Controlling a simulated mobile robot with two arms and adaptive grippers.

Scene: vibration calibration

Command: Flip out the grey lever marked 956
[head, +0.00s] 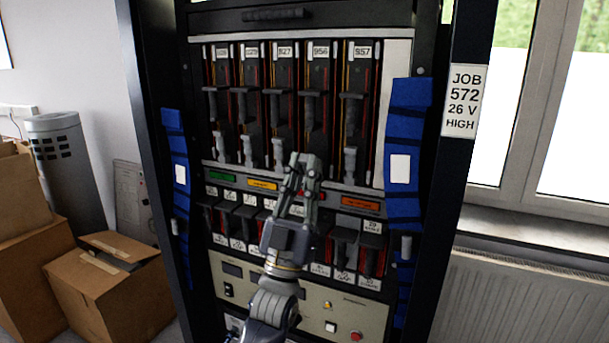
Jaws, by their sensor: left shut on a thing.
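The module marked 956 (320,50) is fourth from the left in the upper row of the rack. Its dark grey upper handle (310,108) shows above my left gripper. My left gripper (303,162) reaches up from below, with its fingertips at the lower end of this module. It is shut on the grey lever there, which its fingers almost wholly hide. How far the lever is tilted cannot be told. The neighbouring light grey levers, under 927 (278,153) and under 957 (350,160), stand roughly upright. My right gripper is not in view.
Below are coloured labels, a lower row of dark modules (372,245) and a beige panel (375,318) with buttons. Blue strips (408,120) line both sides of the rack. Cardboard boxes (110,285) stand at left; a radiator (520,300) is at right.

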